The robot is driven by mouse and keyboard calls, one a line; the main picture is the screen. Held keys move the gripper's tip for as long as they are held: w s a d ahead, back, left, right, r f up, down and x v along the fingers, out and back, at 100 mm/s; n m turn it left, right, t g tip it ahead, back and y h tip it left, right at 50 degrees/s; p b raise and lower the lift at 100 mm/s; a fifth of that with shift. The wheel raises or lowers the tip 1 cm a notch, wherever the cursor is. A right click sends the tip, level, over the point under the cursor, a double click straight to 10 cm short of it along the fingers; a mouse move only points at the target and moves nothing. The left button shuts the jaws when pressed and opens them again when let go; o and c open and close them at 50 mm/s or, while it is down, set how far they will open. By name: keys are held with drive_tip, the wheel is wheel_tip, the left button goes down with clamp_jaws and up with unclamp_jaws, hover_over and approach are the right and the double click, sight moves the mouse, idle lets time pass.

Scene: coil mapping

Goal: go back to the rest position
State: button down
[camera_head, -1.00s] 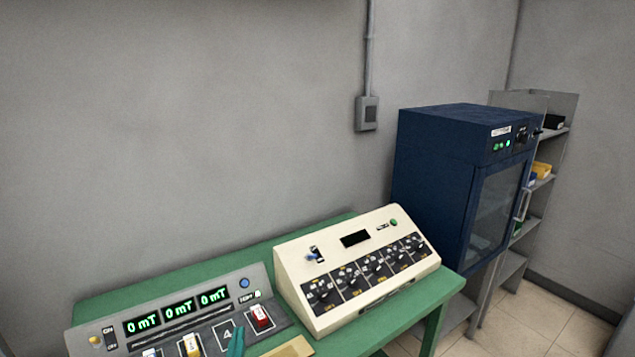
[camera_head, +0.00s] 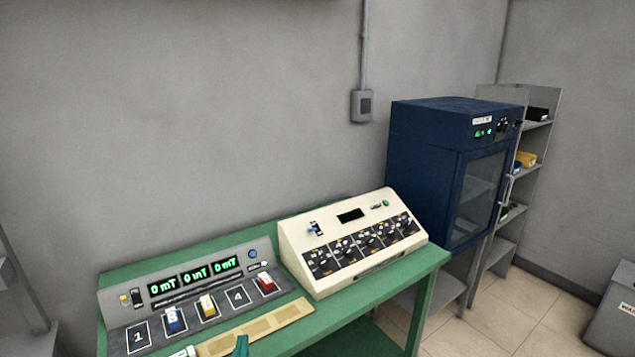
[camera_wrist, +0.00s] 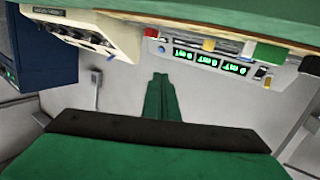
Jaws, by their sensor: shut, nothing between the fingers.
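My gripper (camera_head: 241,346) shows only as a green tip at the bottom edge in the head view, in front of the tan strip (camera_head: 270,323). In the wrist view its green fingers (camera_wrist: 160,80) are together and empty. The grey coil panel (camera_head: 262,241) has three displays reading 0 mT. On its dark numbered board, a blue block (camera_head: 174,322), a yellow block (camera_head: 208,306) and a red block (camera_head: 265,284) stand on squares. Squares 1 (camera_head: 138,338) and 4 (camera_head: 238,297) are bare. A white piece (camera_head: 183,352) is partly cut off at the bottom edge.
A cream console (camera_head: 293,246) with knobs stands right of the panel on the green table (camera_head: 430,258). A blue cabinet (camera_head: 425,165) and grey shelves (camera_head: 548,110) stand further right. A grey bin (camera_head: 615,310) is at the right edge. Tiled floor lies between.

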drive_tip(key=s+d+f+g, duration=0.1)
drive_tip(key=s+d+f, duration=0.5)
drive_tip(key=s, duration=0.4)
drive_tip(key=s+d+f, duration=0.3)
drive_tip(key=s+f, duration=0.5)
drive_tip(key=s, duration=0.1)
drive_tip(key=s+d+r+m+h, duration=0.1)
drive_tip(key=s+d, duration=0.3)
drive_tip(key=s, duration=0.7)
drive_tip(key=s+d+r+m+h, duration=0.1)
drive_tip(key=s+d, duration=0.3)
drive_tip(key=s, duration=0.6)
drive_tip(key=shift+s+d, duration=0.2)
drive_tip(key=shift+s, duration=0.2)
drive_tip(key=shift+s+r, duration=0.1)
